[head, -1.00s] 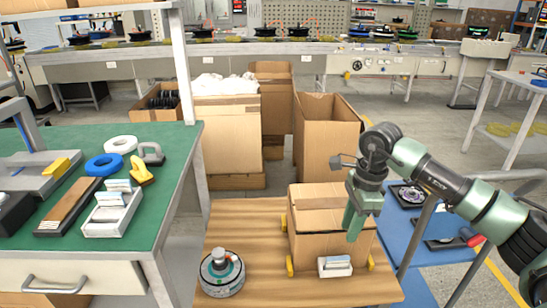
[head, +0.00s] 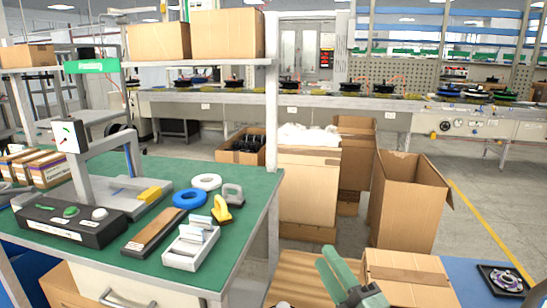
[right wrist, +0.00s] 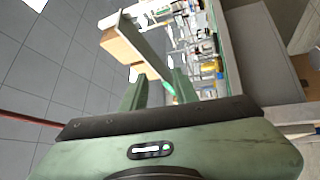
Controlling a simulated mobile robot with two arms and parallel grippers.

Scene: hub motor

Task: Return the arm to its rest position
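My right gripper (head: 338,268) is low in the head view, in front of the wooden table and the left side of the closed carton (head: 405,272). Its green fingers point up and to the left. In the right wrist view the fingers (right wrist: 158,92) stand apart with nothing between them, so it is open and empty. Most of my right arm is below the head picture. My left gripper is not in view. The hub motor is almost wholly cut off at the bottom edge of the head view.
A green workbench (head: 255,200) on the left holds a press-like stand (head: 90,165), blue ring (head: 189,199), white ring (head: 206,182) and small tools. Open cartons (head: 408,205) stand behind the wooden table (head: 300,275). A blue surface (head: 478,280) lies right.

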